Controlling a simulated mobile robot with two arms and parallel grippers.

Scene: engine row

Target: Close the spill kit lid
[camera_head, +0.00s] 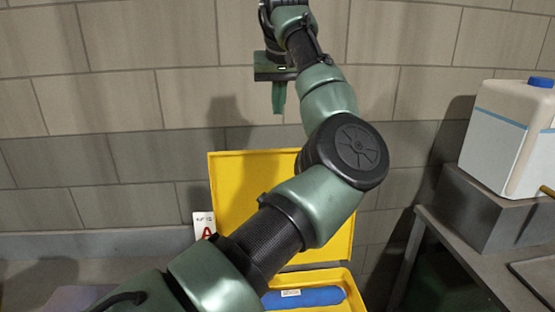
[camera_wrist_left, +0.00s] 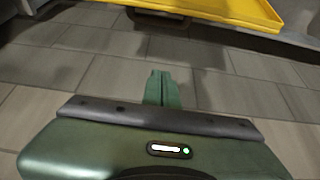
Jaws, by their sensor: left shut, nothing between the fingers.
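The yellow spill kit lid (camera_head: 232,178) stands raised, near upright, at the back of the spill kit box (camera_head: 350,283) in the head view. The box is open at the bottom, with a blue roll (camera_head: 303,298) inside. My left arm crosses in front and hides part of the lid and box. My left gripper (camera_head: 279,104) is above the lid, in front of the block wall, its fingers pointing down, shut and empty. In the left wrist view the shut fingers (camera_wrist_left: 161,88) show below a yellow edge of the kit (camera_wrist_left: 215,8). My right gripper is not in view.
A white jug with a blue cap (camera_head: 508,130) stands on a grey block (camera_head: 490,212) at the right, above a dark table (camera_head: 480,262). A white card with a red letter (camera_head: 204,225) stands left of the lid. The block wall (camera_head: 120,110) is behind everything.

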